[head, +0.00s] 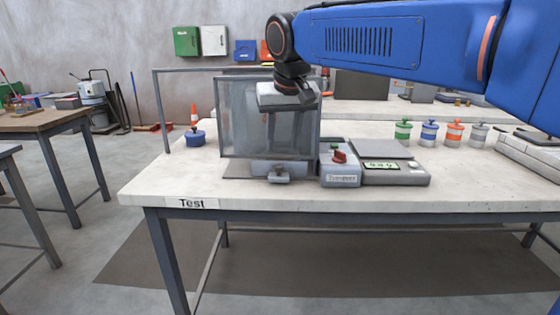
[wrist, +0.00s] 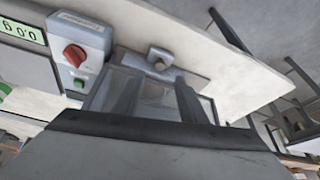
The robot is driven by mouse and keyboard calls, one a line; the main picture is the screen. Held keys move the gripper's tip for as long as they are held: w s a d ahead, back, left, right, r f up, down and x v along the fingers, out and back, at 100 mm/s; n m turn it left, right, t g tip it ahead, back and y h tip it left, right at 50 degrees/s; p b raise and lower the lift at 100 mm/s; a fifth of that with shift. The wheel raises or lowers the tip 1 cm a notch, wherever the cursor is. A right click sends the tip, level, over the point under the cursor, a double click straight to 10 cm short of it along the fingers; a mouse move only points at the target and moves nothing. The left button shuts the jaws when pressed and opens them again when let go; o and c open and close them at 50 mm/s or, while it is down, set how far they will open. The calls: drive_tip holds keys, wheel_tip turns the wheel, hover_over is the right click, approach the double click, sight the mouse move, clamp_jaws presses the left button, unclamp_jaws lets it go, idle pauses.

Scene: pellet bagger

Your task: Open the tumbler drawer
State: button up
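The tumbler is a framed, see-through box (head: 240,120) on the pale table in the head view. A low grey drawer front with a small grey handle (head: 279,174) is at its foot, and the drawer looks shut. The handle also shows in the wrist view (wrist: 160,56), beyond the fingertips. My gripper (head: 297,98) is high in front of the box's upper right part, above the handle and apart from it. In the wrist view its two dark fingers (wrist: 157,84) stand apart with nothing between them. The drawer's inside is hidden.
A control box (head: 340,176) with a red knob and green button stands right of the handle, beside a scale (head: 395,174). The table's front edge is clear.

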sight(279, 167)
drive_tip(key=x, duration=0.8)
drive_tip(key=shift+c, duration=0.3)
clamp_jaws()
